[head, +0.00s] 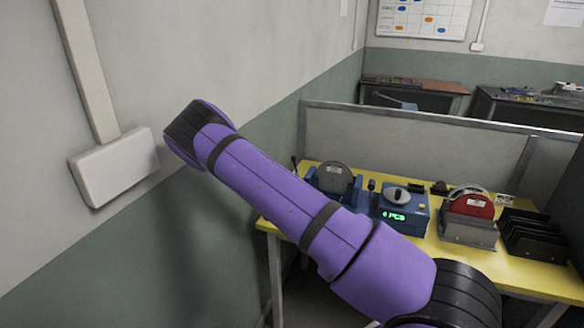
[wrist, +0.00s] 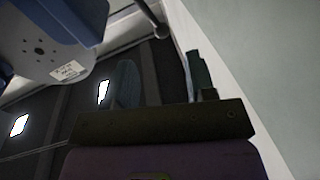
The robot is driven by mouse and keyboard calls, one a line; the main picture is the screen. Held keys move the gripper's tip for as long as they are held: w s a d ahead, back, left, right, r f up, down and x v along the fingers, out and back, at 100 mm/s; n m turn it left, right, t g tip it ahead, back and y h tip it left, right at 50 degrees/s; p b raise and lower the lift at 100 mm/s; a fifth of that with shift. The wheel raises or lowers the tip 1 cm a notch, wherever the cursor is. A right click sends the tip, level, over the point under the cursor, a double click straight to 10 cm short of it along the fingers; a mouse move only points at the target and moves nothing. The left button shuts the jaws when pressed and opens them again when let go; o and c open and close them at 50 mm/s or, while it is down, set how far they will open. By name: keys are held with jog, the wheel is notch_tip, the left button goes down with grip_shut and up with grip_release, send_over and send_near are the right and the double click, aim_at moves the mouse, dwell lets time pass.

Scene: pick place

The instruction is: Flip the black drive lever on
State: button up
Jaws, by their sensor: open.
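In the head view a blue machine with a grey disc (head: 333,180) stands at the left of the yellow table, partly hidden by my purple arm. A thin dark lever (head: 294,161) rises at its left side. In the wrist view a blue and grey housing (wrist: 60,35) fills the upper left, and a rod with a dark rounded knob (wrist: 161,31) juts out at top centre. I take this for the black drive lever. My gripper (wrist: 160,65) is open, its two fingers apart with nothing visible between them. The knob is beyond the fingertips, apart from them. The head view does not show my gripper.
On the yellow table (head: 475,262) stand a blue box with a green display (head: 398,207), a red-disc unit (head: 470,212) and a black rack (head: 534,235). A grey partition (head: 420,141) runs behind. A wall with a white box (head: 115,167) is at left.

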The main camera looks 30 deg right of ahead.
jog(key=w+d+r+m+g+h, duration=0.2)
jog(key=w+d+m+g+h, duration=0.1)
jog(key=w+d, duration=0.5)
jog(key=d+m+g, duration=0.1)
jog(key=g, duration=0.1)
jog(key=shift+w+g, duration=0.25)
jog(key=shift+g, duration=0.05)
dwell(0.4)
